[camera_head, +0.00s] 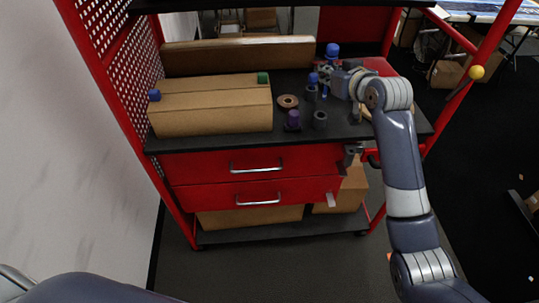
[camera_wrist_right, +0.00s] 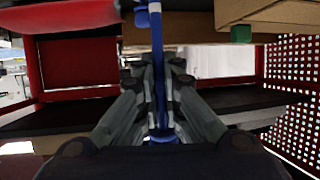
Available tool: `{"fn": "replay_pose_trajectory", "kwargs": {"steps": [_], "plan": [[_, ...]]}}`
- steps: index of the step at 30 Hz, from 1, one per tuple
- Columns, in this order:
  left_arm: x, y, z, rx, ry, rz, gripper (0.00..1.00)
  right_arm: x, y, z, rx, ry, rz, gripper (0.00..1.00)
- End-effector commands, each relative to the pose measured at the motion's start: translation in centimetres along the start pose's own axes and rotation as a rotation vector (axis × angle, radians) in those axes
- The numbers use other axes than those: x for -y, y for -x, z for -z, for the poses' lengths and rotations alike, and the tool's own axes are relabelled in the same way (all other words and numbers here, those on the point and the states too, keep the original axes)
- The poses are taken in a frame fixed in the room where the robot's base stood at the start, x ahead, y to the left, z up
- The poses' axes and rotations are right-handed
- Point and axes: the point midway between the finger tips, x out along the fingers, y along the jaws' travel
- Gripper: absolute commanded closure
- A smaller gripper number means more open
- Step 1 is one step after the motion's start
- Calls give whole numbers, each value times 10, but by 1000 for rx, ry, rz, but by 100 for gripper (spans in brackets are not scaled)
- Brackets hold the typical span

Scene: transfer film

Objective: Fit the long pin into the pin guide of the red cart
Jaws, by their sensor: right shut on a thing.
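My right gripper (camera_head: 326,76) reaches over the black top of the red cart (camera_head: 255,165) from the right. In the right wrist view it (camera_wrist_right: 158,70) is shut on a long blue pin (camera_wrist_right: 157,45), which runs between its fingers. In the head view, blue knobs (camera_head: 333,50) and (camera_head: 312,78) show beside the gripper; I cannot tell which belongs to the held pin. A dark hollow cylinder (camera_head: 320,120) stands in front of the gripper; I cannot tell whether it is the pin guide. My left gripper is out of view.
A purple-topped piece (camera_head: 293,119) and a brown ring (camera_head: 288,102) stand left of the dark cylinder. A cardboard box (camera_head: 210,110) fills the cart's left side, and a longer box (camera_head: 240,55) lies behind. The cart's red posts and upper shelf frame the space.

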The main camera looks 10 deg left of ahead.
Motion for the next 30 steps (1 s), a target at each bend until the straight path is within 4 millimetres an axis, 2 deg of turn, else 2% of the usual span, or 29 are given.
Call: {"fn": "replay_pose_trajectory", "kwargs": {"steps": [4, 7, 15, 21, 25, 30], "plan": [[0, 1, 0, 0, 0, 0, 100, -4, 1, -3, 0, 0, -2, 100], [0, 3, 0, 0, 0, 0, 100, -14, 4, -15, 1, 2, -8, 100], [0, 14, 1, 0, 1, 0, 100, -54, 27, -71, -3, 5, -12, 100], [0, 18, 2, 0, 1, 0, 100, -70, 43, -102, -2, 3, -5, 100], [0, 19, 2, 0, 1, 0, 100, -74, 48, -111, 0, 1, 0, 100], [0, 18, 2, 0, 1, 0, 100, -74, 49, -113, -2, 0, 1, 100]]}}
